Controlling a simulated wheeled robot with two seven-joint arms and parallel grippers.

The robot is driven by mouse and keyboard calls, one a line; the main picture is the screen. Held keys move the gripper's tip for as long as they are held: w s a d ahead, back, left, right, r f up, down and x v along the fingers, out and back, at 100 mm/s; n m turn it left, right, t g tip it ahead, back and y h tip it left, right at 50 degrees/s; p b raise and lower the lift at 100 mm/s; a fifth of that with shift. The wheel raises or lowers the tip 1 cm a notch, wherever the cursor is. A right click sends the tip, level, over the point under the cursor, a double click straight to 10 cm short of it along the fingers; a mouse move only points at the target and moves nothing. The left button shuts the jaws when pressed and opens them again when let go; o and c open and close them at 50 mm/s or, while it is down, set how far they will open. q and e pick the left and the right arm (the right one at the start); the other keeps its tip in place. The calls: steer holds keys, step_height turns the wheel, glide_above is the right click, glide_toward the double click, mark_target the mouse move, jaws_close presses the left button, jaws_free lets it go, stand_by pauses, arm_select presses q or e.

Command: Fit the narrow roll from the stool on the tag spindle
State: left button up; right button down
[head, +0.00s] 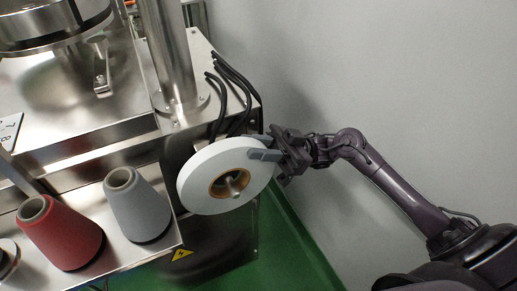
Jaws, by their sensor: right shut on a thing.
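A narrow white roll (204,188) with a brown core stands on edge at the right side of the steel machine. A metal spindle (234,184) shows through the middle of its core, so the roll is around the spindle. I cannot tell how far along the spindle it sits. My right gripper (265,155) comes in from the right and is shut on the roll's upper right rim. The fingers hide a small part of that rim. The stool and my left gripper are not in view.
A red cone (62,236) and a grey cone (138,208) of thread stand on the steel shelf left of the roll. Black cables (236,85) hang above the roll. A grey wall (400,80) is close behind my right arm. Green floor (290,250) lies below.

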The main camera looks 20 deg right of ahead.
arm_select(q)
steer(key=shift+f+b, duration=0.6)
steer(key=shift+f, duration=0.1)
arm_select(e)
steer(key=shift+w, duration=0.95)
steer(key=c, duration=1.1)
jaws_free()
arm_select(q)
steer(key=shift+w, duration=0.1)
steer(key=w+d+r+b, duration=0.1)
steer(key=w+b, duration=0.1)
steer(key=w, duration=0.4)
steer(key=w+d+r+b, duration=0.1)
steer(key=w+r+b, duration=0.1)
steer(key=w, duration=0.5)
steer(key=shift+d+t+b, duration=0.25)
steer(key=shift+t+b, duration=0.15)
steer(key=shift+b, duration=0.4)
arm_select(e)
steer(key=v, duration=0.7)
steer(key=shift+d+f, duration=0.1)
steer(key=shift+d, duration=0.1)
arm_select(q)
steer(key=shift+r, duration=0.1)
arm_select(e)
steer(key=shift+w, duration=0.15)
